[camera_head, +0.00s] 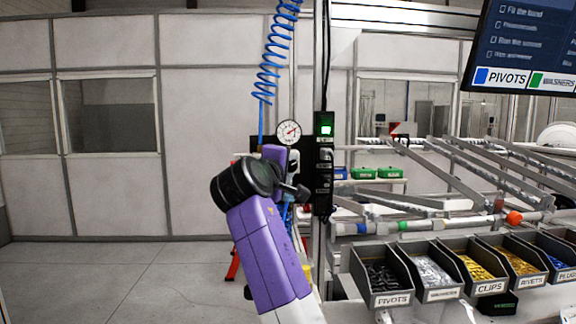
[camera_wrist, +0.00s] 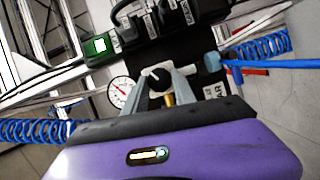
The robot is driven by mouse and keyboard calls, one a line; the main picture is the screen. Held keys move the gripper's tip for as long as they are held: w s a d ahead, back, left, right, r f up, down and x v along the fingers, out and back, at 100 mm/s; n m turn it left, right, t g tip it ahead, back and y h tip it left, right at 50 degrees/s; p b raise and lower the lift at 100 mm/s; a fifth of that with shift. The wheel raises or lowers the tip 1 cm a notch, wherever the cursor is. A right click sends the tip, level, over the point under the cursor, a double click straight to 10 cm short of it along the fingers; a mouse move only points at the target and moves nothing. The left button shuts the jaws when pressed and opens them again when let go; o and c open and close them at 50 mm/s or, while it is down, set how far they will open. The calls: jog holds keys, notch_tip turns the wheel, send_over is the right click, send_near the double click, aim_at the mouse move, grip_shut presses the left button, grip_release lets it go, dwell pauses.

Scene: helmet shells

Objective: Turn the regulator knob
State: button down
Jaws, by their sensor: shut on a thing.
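The regulator knob (camera_wrist: 159,80) is a dark round piece with a small pale mark, seen in the wrist view in front of a black panel. My gripper (camera_wrist: 162,74) has its two grey fingers on either side of the knob and is shut on it. A brass fitting shows just below the knob. A round white gauge with a red needle (camera_wrist: 120,92) sits to the left of the fingers, and it also shows in the head view (camera_head: 288,132). In the head view my purple wrist and arm hide the knob and the fingertips.
A coiled blue air hose (camera_head: 275,50) hangs above the regulator. A black power strip with a green light (camera_head: 325,130) is mounted on the post just right. Labelled part bins (camera_head: 388,298) and a sloped rack stand to the right. Open floor lies left.

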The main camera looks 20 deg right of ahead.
jog(key=shift+f, duration=0.1)
dwell(0.4)
jog(key=c, duration=1)
grip_release()
jog(key=shift+b+v, duration=1.1)
jog(key=shift+v, duration=2.75)
